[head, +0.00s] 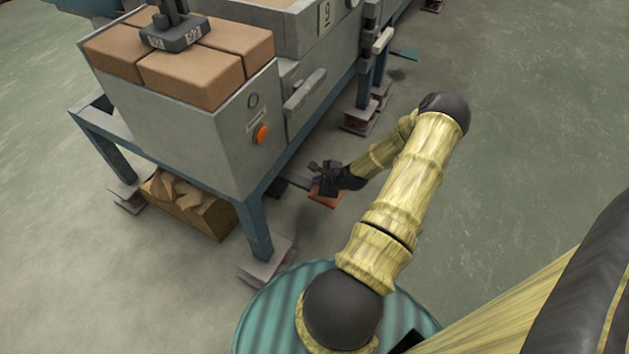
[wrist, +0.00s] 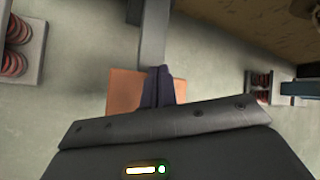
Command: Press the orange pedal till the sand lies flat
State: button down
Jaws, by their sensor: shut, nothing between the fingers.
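The orange pedal (head: 327,197) sits low by the floor, at the end of a grey lever beside the machine's leg. My gripper (head: 326,173) is shut and empty, reaching down right over the pedal. In the wrist view the dark fingers (wrist: 160,84) overlap the pedal (wrist: 122,88); I cannot tell if they touch it. Only a sliver of a tan surface (head: 272,3), perhaps the sand, shows in the grey bin at the top edge of the head view. I cannot tell whether it is flat.
A grey cabinet (head: 190,140) with brown blocks (head: 190,75) and an orange button (head: 261,134) stands left of my arm. A box (head: 200,215) of brown material lies beneath it. Teal legs (head: 255,228) stand on spring feet. Floor on the right is clear.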

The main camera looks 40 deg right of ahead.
jog(key=shift+w+r+p, duration=0.15)
jog(key=shift+r+p, duration=0.2)
jog(key=shift+r, duration=0.25)
jog(key=shift+a, duration=0.1)
jog(key=r+p, duration=0.5)
jog(key=shift+w+r, duration=0.1)
jog(key=shift+w, duration=0.1)
dwell(0.8)
